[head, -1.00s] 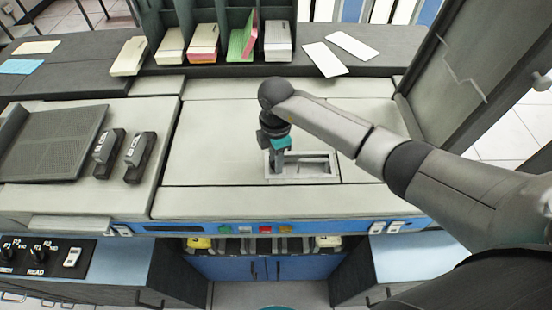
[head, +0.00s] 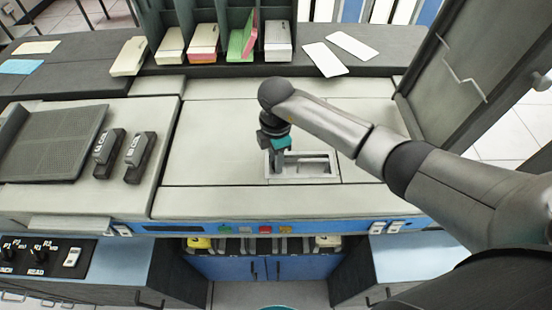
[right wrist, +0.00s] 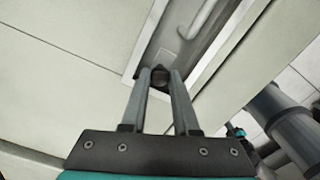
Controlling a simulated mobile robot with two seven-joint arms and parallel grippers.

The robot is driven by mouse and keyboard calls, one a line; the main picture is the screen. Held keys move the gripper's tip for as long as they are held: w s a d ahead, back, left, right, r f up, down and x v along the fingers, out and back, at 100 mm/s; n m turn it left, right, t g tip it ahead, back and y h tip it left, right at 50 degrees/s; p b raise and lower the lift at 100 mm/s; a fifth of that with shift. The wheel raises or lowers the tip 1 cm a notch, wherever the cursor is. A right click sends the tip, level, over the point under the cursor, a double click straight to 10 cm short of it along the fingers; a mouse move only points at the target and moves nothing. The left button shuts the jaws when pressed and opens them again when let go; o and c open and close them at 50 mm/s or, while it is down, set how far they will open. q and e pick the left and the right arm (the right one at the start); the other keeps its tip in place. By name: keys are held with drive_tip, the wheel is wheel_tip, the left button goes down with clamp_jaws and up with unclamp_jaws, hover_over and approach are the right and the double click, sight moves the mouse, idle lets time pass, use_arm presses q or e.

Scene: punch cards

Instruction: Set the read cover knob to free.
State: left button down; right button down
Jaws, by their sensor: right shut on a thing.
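The read cover knob (right wrist: 160,76) is a small dark knob in the right wrist view, on a pale recessed panel. My right gripper (right wrist: 160,80) is shut on it, one finger on each side. In the head view my right gripper (head: 277,166) points down at the left end of the recess (head: 318,165) in the pale machine cover (head: 225,125). The knob is hidden there by the fingers, and its setting cannot be read. My left gripper is not in view.
A curved handle bar (right wrist: 203,24) lies in the recess beside the knob. Card stacks (head: 203,44) stand on the rear shelf. A grey upright panel (head: 475,85) rises at the right. Coloured buttons (head: 265,230) line the front edge. The cover around the gripper is clear.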

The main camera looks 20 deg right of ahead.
sight(284, 171)
drive_tip(key=shift+d+r, duration=0.1)
drive_tip(key=shift+s+d+p, duration=0.25)
drive_tip(key=shift+d+p, duration=0.4)
drive_tip(key=shift+d, duration=0.25)
drive_tip(key=c, duration=0.9)
unclamp_jaws()
drive_tip(key=shift+r, duration=0.5)
wheel_tip(284, 171, up, 14)
drive_tip(key=shift+r+p, duration=0.1)
drive_tip(key=shift+p, duration=0.3)
